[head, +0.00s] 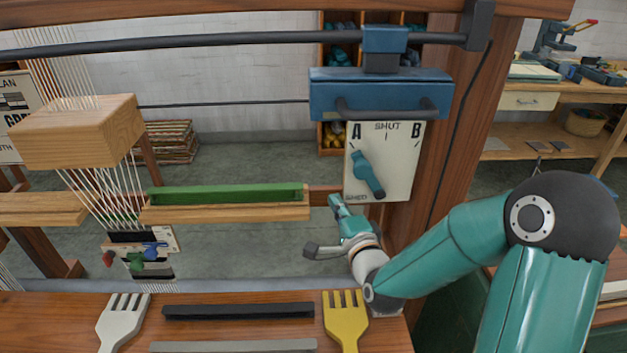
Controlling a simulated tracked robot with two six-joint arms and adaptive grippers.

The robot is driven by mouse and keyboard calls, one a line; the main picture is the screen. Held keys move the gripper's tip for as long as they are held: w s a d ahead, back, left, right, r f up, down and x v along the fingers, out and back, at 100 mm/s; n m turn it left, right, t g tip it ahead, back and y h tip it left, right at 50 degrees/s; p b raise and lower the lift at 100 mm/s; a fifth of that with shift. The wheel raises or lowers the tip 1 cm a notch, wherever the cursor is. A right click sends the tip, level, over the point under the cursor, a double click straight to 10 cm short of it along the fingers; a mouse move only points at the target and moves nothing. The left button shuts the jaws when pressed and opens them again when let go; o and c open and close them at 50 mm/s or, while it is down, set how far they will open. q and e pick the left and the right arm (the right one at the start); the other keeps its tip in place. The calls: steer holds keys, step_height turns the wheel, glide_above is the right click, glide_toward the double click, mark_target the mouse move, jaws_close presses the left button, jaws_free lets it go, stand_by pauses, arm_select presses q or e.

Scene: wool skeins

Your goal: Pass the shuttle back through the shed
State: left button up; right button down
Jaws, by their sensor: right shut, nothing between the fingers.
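The long green shuttle (225,194) lies on the right wooden ledge (225,213), to the right of the white warp threads (100,190). Its left end is near the threads. The shed plate (405,150) is marked A, SHUT and B, and its teal lever (367,174) slants from upper left to lower right, its upper end towards A. My left gripper is out of view. The opening between the threads is too small to judge.
A wooden block (75,132) hangs over the threads. A left ledge (40,209) lies beyond them. Woven cloth with small coloured pieces (140,252) is below. A white fork (122,320), dark bar (238,311) and yellow fork (345,318) lie on the front board.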

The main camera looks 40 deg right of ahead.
steer(key=w+a+p, duration=0.1)
steer(key=w+a, duration=0.1)
steer(key=w, duration=0.3)
steer(key=shift+w+a+p, duration=0.2)
steer(key=shift+w+p, duration=0.15)
steer(key=shift+f, duration=0.1)
